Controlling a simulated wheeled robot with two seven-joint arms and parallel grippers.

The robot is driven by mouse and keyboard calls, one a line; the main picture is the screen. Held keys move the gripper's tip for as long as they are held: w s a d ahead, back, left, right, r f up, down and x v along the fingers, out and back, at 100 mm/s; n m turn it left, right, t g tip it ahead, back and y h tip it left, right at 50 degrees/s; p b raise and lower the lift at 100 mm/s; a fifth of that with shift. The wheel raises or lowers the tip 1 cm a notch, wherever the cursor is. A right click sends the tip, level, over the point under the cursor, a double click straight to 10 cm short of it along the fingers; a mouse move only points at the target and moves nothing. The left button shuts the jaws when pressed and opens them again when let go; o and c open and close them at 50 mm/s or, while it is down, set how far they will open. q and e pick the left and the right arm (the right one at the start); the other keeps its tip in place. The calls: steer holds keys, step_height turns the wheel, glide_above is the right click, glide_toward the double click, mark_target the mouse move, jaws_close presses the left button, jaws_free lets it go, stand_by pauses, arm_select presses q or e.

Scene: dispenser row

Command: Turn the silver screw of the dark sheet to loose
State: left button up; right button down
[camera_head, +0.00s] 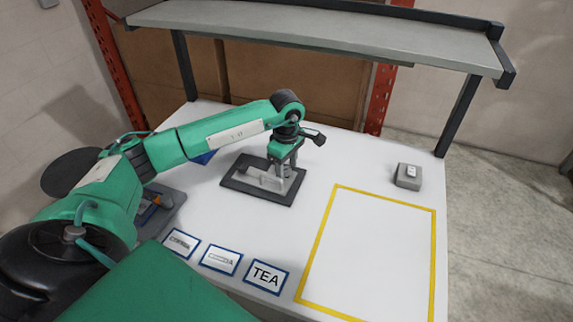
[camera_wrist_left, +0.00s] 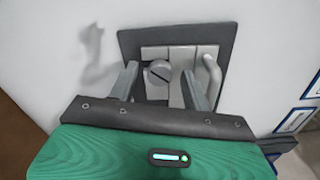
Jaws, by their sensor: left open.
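The dark sheet (camera_head: 236,185) lies on the white table under my left gripper, and it also shows in the left wrist view (camera_wrist_left: 223,35). A light grey plate with a curved handle (camera_wrist_left: 212,75) is on it. The silver screw (camera_wrist_left: 158,72), round with a slanted slot, sits on this plate in the left wrist view. My left gripper (camera_head: 284,168) points down over the sheet. It is open, with one finger on each side of the screw in the wrist view. I cannot tell whether the fingers touch it. In the head view the screw is not clear. My right gripper is not in view.
Framed labels, one reading TEA (camera_head: 265,277), lie along the front edge. A yellow outline (camera_head: 319,243) marks a bare area at right. A grey box with a white top piece (camera_head: 408,176) stands at the right. A grey shelf (camera_head: 320,35) spans the back above the table.

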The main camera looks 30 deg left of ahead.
arm_select(q)
steer(key=c, duration=1)
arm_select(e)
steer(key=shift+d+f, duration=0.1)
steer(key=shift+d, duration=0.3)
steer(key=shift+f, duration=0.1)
